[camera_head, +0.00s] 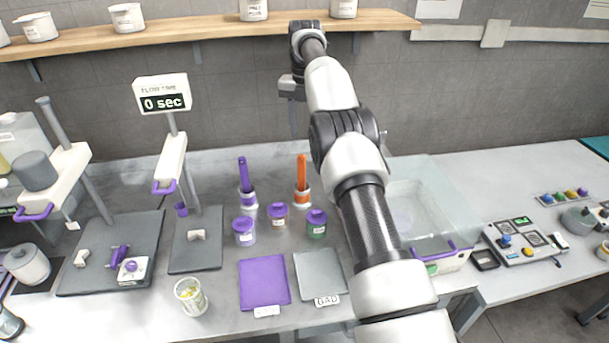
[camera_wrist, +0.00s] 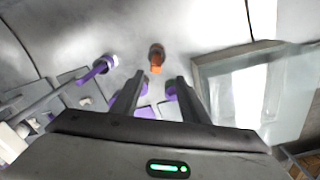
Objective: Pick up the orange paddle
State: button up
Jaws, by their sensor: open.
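The orange paddle (camera_head: 302,172) stands upright in a small white holder (camera_head: 302,196) with an orange band, at the back middle of the bench. In the wrist view the orange paddle (camera_wrist: 156,57) shows from above, a little beyond my fingertips and roughly centred between them. My gripper (camera_wrist: 158,82) is open and empty, apart from the paddle. In the head view my gripper (camera_head: 292,100) is raised near the back wall, above the paddle, and its fingers are hard to make out.
A purple paddle (camera_head: 243,175) stands in its own holder just left of the orange one. Several lidded jars (camera_head: 278,217) stand in front. A clear-walled basin (camera_head: 425,205) lies to the right. A wooden shelf (camera_head: 200,27) runs along the wall at the back.

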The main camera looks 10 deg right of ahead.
jog(key=b, duration=0.7)
send_over(302, 177)
jog(key=f, duration=1.1)
jog(key=shift+w+d+f, duration=0.35)
jog(key=shift+w+d, duration=0.05)
jog(key=f, duration=0.2)
jog(key=a+f, duration=0.1)
jog(key=f, duration=0.1)
jog(key=shift+f, duration=0.3)
jog(key=shift+d+f, duration=0.1)
jog(key=shift+f, duration=0.45)
grip_shut()
